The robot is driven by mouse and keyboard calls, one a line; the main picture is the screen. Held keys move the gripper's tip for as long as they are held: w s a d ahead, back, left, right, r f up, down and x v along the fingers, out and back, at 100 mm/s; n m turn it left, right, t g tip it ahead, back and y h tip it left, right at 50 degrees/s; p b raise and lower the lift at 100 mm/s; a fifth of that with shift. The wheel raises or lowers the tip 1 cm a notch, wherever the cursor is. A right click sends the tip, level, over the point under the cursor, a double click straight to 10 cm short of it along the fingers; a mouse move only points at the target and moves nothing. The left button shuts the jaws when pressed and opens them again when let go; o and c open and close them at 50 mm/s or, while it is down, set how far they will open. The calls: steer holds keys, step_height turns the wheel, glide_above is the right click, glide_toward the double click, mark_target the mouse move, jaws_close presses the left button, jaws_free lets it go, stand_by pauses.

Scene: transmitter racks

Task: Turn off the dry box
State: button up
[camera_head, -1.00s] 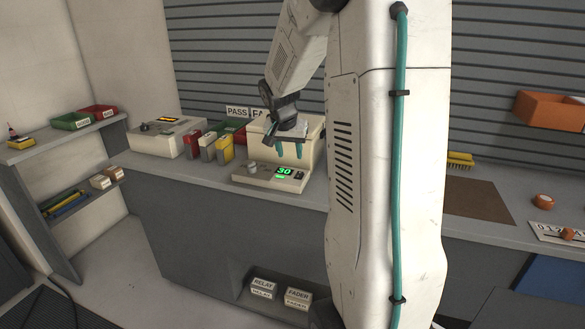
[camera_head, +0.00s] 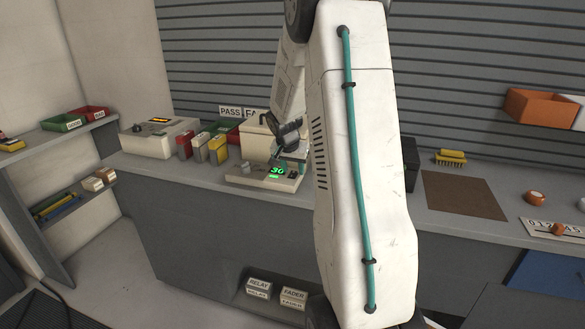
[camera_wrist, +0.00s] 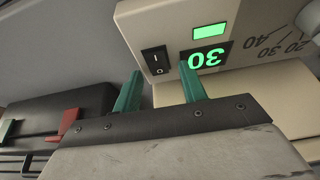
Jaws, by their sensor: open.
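The dry box (camera_head: 262,179) is a beige unit on the bench with a sloped front panel, a knob and a lit green "30" display (camera_head: 277,171). In the wrist view its panel (camera_wrist: 185,22) appears upside down, with the "30" display (camera_wrist: 208,58), a green light (camera_wrist: 210,32) and a black rocker switch (camera_wrist: 156,60) with I and O marks. My gripper (camera_wrist: 160,84) is open and empty. Its teal fingers are spread to either side of the switch in the picture; contact cannot be told. In the head view my gripper (camera_head: 291,163) is at the panel's right end, partly hidden by my arm.
Red, white and yellow boxes (camera_head: 201,148) stand left of the dry box, near another beige device (camera_head: 158,138) with an orange display. A grey slatted wall is behind.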

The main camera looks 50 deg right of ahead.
jaws_close()
steer(key=shift+d+y, duration=0.2)
steer(key=shift+y, duration=0.1)
steer(key=shift+w+d+g+y, duration=0.15)
steer(key=shift+g+y, duration=0.35)
steer(key=shift+y, duration=0.5)
jaws_free()
steer(key=shift+r, duration=0.1)
